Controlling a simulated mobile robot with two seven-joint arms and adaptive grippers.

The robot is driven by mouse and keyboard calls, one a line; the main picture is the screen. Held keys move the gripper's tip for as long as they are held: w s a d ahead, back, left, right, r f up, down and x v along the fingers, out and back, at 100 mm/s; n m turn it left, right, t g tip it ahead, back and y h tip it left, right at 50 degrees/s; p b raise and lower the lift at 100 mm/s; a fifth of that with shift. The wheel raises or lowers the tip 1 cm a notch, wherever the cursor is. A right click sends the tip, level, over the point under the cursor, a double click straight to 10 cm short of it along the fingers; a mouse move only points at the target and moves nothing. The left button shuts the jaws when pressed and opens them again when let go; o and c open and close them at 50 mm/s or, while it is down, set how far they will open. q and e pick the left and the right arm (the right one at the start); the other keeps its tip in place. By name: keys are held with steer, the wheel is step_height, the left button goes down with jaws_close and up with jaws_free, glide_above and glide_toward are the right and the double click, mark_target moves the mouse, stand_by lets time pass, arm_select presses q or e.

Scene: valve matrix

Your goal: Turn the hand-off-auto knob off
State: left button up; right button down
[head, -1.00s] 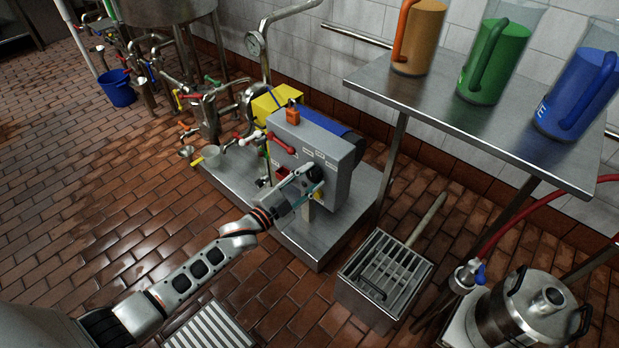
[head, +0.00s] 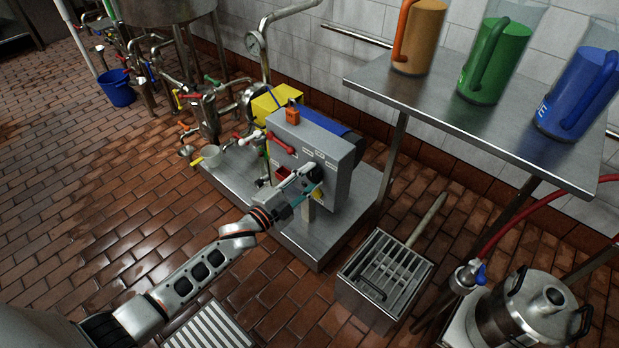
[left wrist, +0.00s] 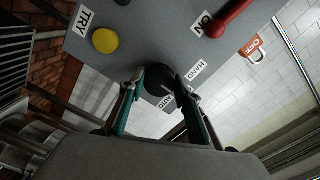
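The hand-off-auto knob (left wrist: 160,80) is a round black knob on the grey control box (head: 342,172). In the left wrist view, the words HAND and AUTO are beside it. My left gripper (head: 306,190) is at the front face of the box. In the left wrist view, the fingertips of my left gripper (left wrist: 160,76) lie on either side of the knob, very close to it. I cannot tell whether both fingers touch it. The knob's OFF label and exact pointer direction are not clear. My right gripper is not in view.
A yellow button (left wrist: 105,40) marked TRY and a red handle (left wrist: 231,17) marked ON are near the knob. An orange padlock (head: 292,116) is on top of the box. A steel table (head: 440,100) with coloured jugs stands to the right.

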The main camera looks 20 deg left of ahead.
arm_select(q)
steer(key=o, duration=0.4)
steer(key=shift+c, duration=0.2)
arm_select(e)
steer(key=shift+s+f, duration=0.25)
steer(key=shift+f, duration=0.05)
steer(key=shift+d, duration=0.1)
arm_select(q)
steer(key=shift+s+a, duration=0.15)
steer(key=shift+s, duration=0.15)
steer(key=v, duration=1.1)
steer(key=shift+s, duration=0.2)
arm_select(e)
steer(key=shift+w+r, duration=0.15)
